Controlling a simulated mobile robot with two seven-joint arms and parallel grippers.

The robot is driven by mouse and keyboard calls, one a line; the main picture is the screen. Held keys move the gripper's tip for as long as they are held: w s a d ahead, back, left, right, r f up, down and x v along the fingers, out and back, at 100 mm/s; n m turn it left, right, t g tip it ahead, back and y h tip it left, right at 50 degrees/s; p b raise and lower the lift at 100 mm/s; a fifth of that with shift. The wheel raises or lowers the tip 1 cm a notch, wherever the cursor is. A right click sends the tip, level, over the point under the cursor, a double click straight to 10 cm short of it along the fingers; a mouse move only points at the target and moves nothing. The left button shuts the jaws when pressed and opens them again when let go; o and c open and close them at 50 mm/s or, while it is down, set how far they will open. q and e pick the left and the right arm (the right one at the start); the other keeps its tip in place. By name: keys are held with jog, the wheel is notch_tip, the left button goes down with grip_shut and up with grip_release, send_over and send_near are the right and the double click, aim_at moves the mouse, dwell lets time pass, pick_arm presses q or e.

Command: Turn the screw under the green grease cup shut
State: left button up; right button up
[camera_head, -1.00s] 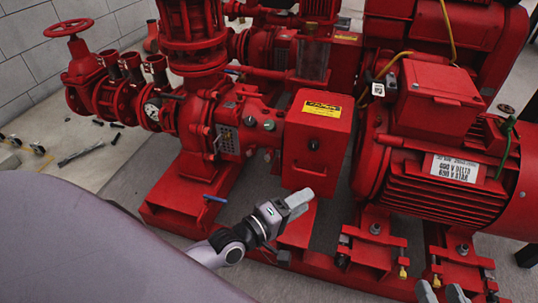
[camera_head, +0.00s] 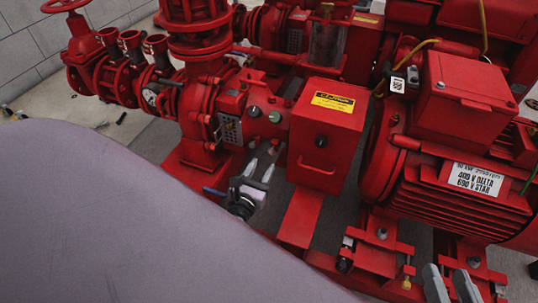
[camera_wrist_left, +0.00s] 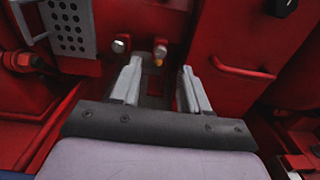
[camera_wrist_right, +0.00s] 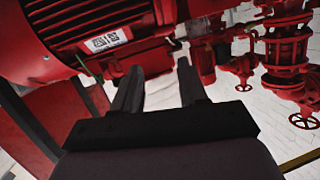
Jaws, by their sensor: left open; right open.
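On the red bearing housing left of the red guard box, a green grease cup (camera_head: 275,117) and a greyer cup (camera_head: 254,111) stand side by side. A small screw head (camera_head: 275,147) shows below the green cup. My left gripper (camera_head: 260,170) is open and empty, just below and in front of the housing. In the left wrist view, two silver round heads, left (camera_wrist_left: 120,46) and right (camera_wrist_left: 160,50), lie beyond my fingertips, apart from them. A yellowish bit shows under the right one. My right gripper (camera_head: 450,284) is open and empty, low at the right.
The guard box (camera_head: 325,130) with its handle stands right of the left gripper. A perforated plate (camera_wrist_left: 68,25) and red pipework lie to its left. The red motor (camera_head: 460,190) and its mounts fill the right side, close to my right gripper.

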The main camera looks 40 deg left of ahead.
aim_at(270, 152)
pick_arm(q)
jog(key=b+x, duration=0.1)
jog(key=x, duration=0.4)
jog(key=shift+w, duration=0.35)
grip_shut()
